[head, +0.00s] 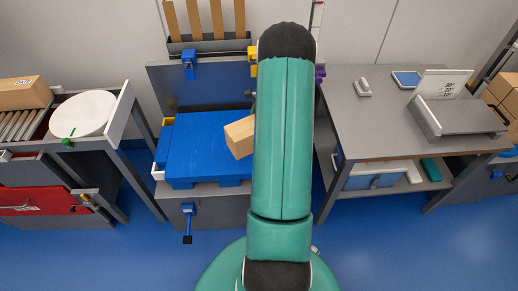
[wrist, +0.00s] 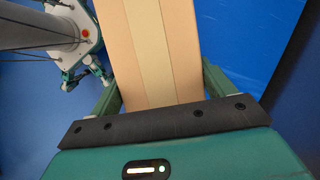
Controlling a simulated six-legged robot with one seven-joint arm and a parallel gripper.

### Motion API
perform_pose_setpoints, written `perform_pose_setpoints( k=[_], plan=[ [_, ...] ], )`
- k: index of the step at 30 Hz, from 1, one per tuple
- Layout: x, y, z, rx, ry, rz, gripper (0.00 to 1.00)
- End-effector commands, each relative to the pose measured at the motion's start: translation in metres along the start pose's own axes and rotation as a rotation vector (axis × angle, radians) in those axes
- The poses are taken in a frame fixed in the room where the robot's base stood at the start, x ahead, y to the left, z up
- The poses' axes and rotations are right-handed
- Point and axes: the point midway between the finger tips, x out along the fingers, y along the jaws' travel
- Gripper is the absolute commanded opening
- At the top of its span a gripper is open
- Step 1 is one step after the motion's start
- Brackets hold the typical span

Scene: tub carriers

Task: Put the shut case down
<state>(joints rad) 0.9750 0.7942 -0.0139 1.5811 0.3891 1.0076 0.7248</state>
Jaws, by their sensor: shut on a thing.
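The shut case (head: 240,137) is a tan carton with a paler strip along its middle. The blue platform also shows in the wrist view (wrist: 240,35), to the right of the case. My arm hides the gripper in the head view. I cannot tell whether the case touches the platform.
A grey bench (head: 385,130) stands right, with a grey tray-like stand (head: 460,118) and small items on it. Upright brown strips (head: 195,18) stand behind the platform. Blue floor lies in front.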

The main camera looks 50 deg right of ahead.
Motion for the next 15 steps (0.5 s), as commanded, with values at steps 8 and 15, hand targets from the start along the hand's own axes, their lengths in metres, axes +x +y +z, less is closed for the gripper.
perform_pose_setpoints(
  k=[8, 15],
  plan=[
    [-0.028, 0.045, -0.078, 0.335, -0.009, -0.127, 0.11],
    [-0.032, 0.056, -0.097, 0.430, -0.014, -0.162, 0.11]
  ],
)
